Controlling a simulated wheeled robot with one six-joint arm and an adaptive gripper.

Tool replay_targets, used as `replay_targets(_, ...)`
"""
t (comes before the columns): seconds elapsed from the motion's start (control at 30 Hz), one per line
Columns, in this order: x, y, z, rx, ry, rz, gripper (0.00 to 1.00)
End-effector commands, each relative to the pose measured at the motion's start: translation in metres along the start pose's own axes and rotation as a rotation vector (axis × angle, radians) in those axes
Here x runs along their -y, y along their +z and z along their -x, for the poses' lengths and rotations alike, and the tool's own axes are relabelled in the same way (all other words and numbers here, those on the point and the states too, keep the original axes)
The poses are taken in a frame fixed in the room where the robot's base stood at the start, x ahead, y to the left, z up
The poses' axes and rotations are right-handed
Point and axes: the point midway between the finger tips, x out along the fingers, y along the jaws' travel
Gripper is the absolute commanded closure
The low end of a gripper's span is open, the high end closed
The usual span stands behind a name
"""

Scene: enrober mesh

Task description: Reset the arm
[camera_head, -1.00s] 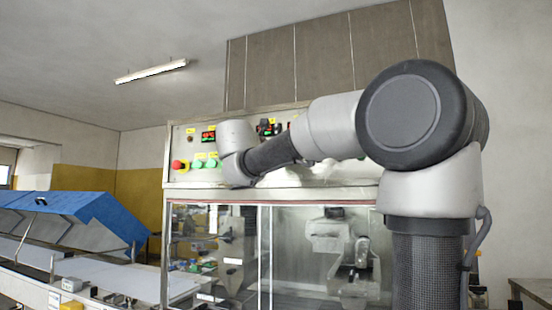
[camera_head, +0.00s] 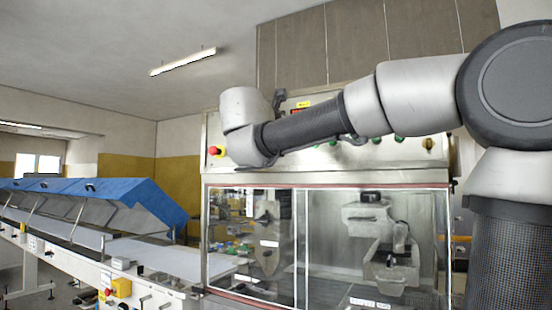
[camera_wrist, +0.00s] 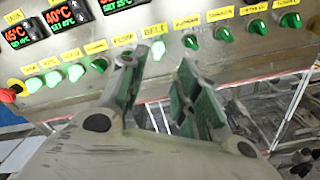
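My gripper (camera_wrist: 161,60) is open in the wrist view, its two green-padded fingers spread with nothing between them. Its fingertips point toward the row of green knobs on the control panel (camera_wrist: 165,30); I cannot tell how far off they are. In the head view my arm (camera_head: 310,128) reaches from the right across the front of the machine's control panel (camera_head: 390,150). The gripper itself cannot be made out there, with the arm's wrist part in front of the panel.
Below the panel is the machine's glazed cabinet (camera_head: 330,187). A red button (camera_head: 215,150) sits at the panel's left end, and lit temperature displays (camera_wrist: 64,15) show in the wrist view. A conveyor with blue covers (camera_head: 110,192) runs along the left.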

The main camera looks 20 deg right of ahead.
Motion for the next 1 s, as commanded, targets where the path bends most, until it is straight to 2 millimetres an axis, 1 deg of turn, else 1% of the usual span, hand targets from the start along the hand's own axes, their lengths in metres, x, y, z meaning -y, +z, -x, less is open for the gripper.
replay_targets(0.17, 0.000, 0.000, 0.000, 0.000, 0.000, -0.007, 0.68)
replay_targets(0.27, -0.001, -0.004, -0.001, -0.018, 0.004, -0.084, 0.68)
replay_targets(0.3, 0.004, -0.018, -0.004, -0.070, -0.018, -0.155, 0.68)
replay_targets(0.37, 0.020, -0.049, -0.008, -0.161, -0.074, -0.240, 0.68)
replay_targets(0.4, 0.034, -0.074, -0.009, -0.229, -0.126, -0.301, 0.68)
replay_targets(0.47, 0.065, -0.110, -0.006, -0.336, -0.231, -0.414, 0.68)
replay_targets(0.5, 0.090, -0.132, -0.003, -0.401, -0.321, -0.498, 0.68)
replay_targets(0.57, 0.131, -0.162, 0.006, -0.481, -0.469, -0.630, 0.68)
replay_targets(0.6, 0.159, -0.179, 0.014, -0.524, -0.576, -0.721, 0.68)
replay_targets(0.67, 0.201, -0.203, 0.030, -0.571, -0.744, -0.863, 0.68)
replay_targets(0.7, 0.228, -0.217, 0.043, -0.592, -0.861, -0.961, 0.68)
replay_targets(0.77, 0.265, -0.235, 0.065, -0.609, -1.034, -1.106, 0.68)
replay_targets(0.8, 0.287, -0.245, 0.080, -0.611, -1.144, -1.200, 0.68)
replay_targets(0.9, 0.332, -0.263, 0.115, -0.599, -1.372, -1.407, 0.68)
replay_targets(0.93, 0.342, -0.265, 0.123, -0.596, -1.418, -1.455, 0.68)
replay_targets(1.0, 0.360, -0.265, 0.134, -0.582, -1.473, -1.528, 0.68)
